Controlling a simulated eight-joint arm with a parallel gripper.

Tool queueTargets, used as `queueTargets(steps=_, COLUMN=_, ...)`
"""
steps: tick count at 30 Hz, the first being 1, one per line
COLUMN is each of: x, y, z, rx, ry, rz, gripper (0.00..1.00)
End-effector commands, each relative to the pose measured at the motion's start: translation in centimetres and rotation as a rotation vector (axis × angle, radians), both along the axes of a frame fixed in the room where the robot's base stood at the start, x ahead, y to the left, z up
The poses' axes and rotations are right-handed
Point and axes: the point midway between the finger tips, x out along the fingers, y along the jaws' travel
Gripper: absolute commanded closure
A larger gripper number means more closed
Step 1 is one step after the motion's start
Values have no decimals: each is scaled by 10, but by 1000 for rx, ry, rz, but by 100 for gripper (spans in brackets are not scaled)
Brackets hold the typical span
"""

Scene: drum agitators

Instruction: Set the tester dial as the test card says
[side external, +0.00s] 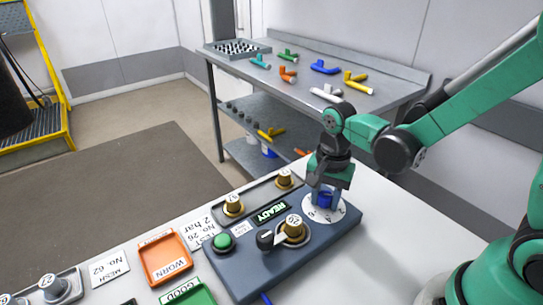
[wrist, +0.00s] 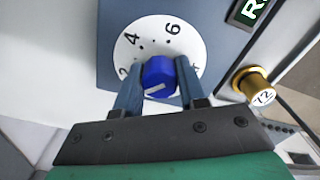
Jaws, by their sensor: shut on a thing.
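The tester (side external: 285,262) is a dark blue-grey box on the white table. Its dial is a blue knob (wrist: 160,78) with a white mark, on a round white face (wrist: 133,52) with 2, 4 and 6 readable. In the side view the knob (side external: 325,200) is partly covered. My gripper (wrist: 158,84) is shut on the knob, one finger on each side; it also shows from the side (side external: 325,190). The white mark shows on the knob's near side; which number it points to I cannot tell. The test card (side external: 203,233) seems to read No. 26, 2 bar.
The tester has a READY display (side external: 271,212), a green button (side external: 223,242), a black lever (side external: 266,240) and a brass piece marked 26 (side external: 294,228). Other brass pieces (side external: 233,205) stand behind. An orange WORN tray (side external: 165,258) and a green GOOD tray (side external: 190,296) lie left.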

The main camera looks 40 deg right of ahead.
Motion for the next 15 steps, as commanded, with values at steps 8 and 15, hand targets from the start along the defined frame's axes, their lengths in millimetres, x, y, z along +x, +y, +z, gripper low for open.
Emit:
queueTargets(steps=8, x=0, y=0, z=-1, rx=-1, ry=-3, rz=0, gripper=42)
queueTargets(steps=15, x=0, y=0, z=19, rx=0, ry=-1, rz=2, gripper=42)
